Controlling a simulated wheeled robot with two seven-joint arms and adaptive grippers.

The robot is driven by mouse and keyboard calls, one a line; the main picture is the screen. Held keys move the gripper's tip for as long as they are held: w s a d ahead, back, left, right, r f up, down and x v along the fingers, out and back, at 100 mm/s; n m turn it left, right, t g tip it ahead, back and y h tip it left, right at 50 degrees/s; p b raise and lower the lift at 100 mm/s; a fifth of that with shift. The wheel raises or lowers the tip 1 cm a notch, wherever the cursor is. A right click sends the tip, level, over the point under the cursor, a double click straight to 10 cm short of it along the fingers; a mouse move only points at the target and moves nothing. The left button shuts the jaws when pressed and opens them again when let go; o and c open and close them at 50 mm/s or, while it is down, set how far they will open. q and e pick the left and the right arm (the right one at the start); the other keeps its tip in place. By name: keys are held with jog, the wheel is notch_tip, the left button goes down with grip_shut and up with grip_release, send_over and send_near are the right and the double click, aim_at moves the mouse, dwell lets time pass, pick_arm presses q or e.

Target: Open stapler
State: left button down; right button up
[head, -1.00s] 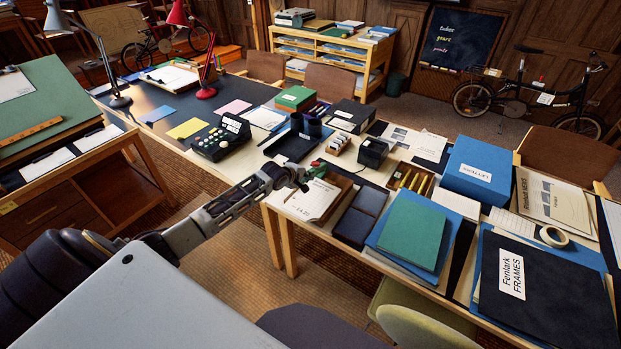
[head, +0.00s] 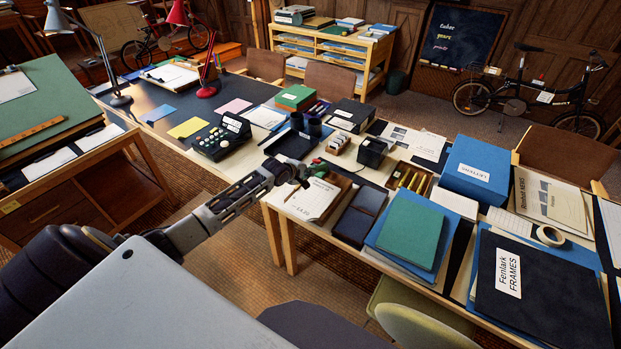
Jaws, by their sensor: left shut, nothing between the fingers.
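A small green object with a bit of red (head: 319,168), which looks like the stapler, lies on the light desk by the back edge of a notepad. It is small, and I cannot tell whether its top arm is raised. My left gripper (head: 301,184) is shut and empty, just left of and in front of the green object, over the notepad. A small gap seems to separate them. My right gripper is not in view.
A black desk phone (head: 222,140) stands to the left. Green and blue folders (head: 411,232) and a pen tray (head: 409,178) crowd the right side.

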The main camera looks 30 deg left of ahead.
aim_at(315, 161)
pick_arm(q)
jog(key=shift+w+r+p, duration=0.15)
jog(key=shift+r+p, duration=0.15)
jog(key=shift+r, duration=0.2)
jog(key=shift+w+r+p, duration=0.45)
jog(key=shift+r+p, duration=0.3)
jog(key=shift+r, duration=0.05)
jog(key=shift+d+r, duration=0.1)
dwell(0.3)
jog(key=shift+w+r+p, duration=0.55)
jog(key=shift+w+r, duration=0.05)
jog(key=shift+r, duration=0.05)
jog(key=shift+w+r, duration=0.1)
jog(key=shift+r, duration=0.05)
dwell(0.3)
